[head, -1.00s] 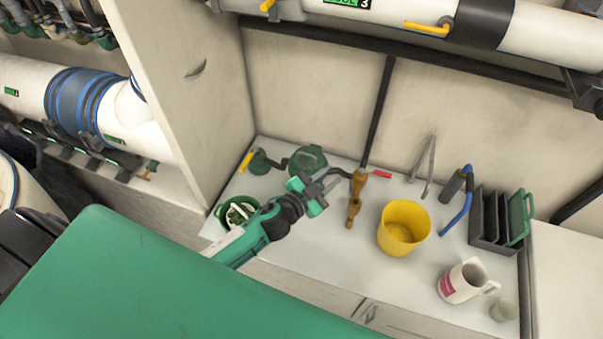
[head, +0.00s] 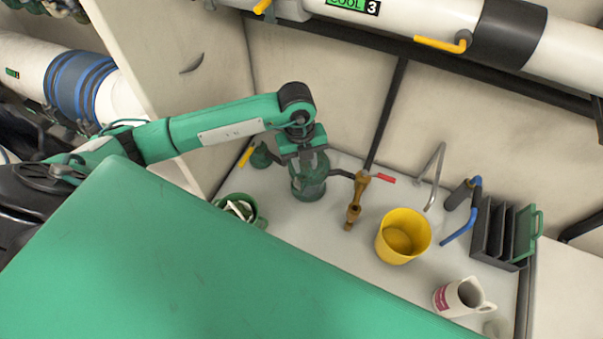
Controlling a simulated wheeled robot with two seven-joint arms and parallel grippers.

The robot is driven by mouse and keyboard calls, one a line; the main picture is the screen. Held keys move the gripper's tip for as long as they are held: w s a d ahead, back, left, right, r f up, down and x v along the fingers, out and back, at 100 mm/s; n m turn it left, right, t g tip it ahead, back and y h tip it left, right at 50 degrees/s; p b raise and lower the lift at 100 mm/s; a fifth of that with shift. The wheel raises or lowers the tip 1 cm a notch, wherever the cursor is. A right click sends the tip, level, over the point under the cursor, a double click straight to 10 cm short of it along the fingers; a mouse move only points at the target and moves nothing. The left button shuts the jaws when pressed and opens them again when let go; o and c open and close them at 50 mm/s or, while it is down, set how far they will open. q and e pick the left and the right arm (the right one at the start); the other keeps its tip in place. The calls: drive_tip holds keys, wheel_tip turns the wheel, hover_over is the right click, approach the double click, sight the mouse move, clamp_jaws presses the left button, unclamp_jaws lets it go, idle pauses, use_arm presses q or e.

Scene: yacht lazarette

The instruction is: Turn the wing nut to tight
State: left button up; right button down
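A dark green strainer (head: 308,190) with a rounded, glassy body stands on the white counter near the back wall. My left gripper (head: 304,158) points down right over the strainer's top. Its fingers overlap the top, and I cannot tell whether they are open or shut, or touching. The wing nut cannot be made out; the gripper covers the strainer's top. My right gripper is not in view.
A brass valve fitting (head: 356,200) with a red handle (head: 386,179) stands right of the strainer. A yellow bucket (head: 403,250), a mug (head: 462,297) and a dark rack (head: 497,230) are farther right. A green pot (head: 254,216) is at the left.

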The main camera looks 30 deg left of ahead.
sight(298, 183)
use_arm(q)
drive_tip(key=shift+n+y, duration=0.3)
drive_tip(key=shift+y, duration=0.4)
drive_tip(key=f+p, duration=0.1)
drive_tip(key=f, duration=0.3)
drive_tip(key=a+f+p, duration=0.1)
drive_tip(key=f+p, duration=0.1)
drive_tip(key=f, duration=0.1)
drive_tip(key=a+f+p, duration=0.1)
drive_tip(key=f, duration=0.3)
drive_tip(key=shift+w+a+f+p, duration=0.2)
drive_tip(key=shift+w+f+p, duration=0.1)
drive_tip(key=shift+p, duration=0.05)
drive_tip(key=shift+f, duration=0.75)
drive_tip(key=shift+c, duration=0.2)
clamp_jaws()
